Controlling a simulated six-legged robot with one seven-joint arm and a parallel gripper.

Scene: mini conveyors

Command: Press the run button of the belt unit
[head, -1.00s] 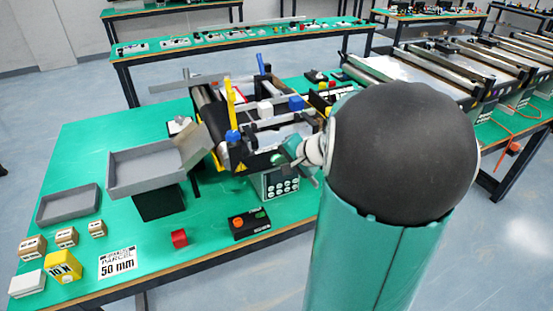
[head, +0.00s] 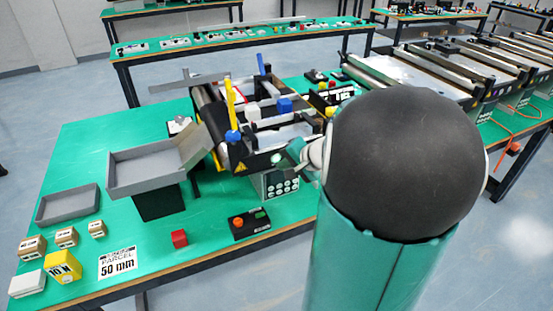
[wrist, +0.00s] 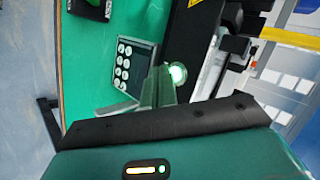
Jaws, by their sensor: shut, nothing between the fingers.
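The belt unit (head: 211,118) stands on the green table, with a keypad panel (head: 282,185) on its near side. The panel with its round pale keys also shows in the wrist view (wrist: 125,65). A round green lit button (wrist: 177,73) sits beside the panel on the dark side of the unit. My gripper (wrist: 161,82) is shut and empty, its tips right by the lit button. I cannot tell whether they touch it. In the head view my gripper (head: 297,158) is at the unit's near right corner, partly hidden by my arm.
A black box (head: 250,224) with an orange and a green button lies near the table's front edge. More conveyors (head: 415,75) stand at the right.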

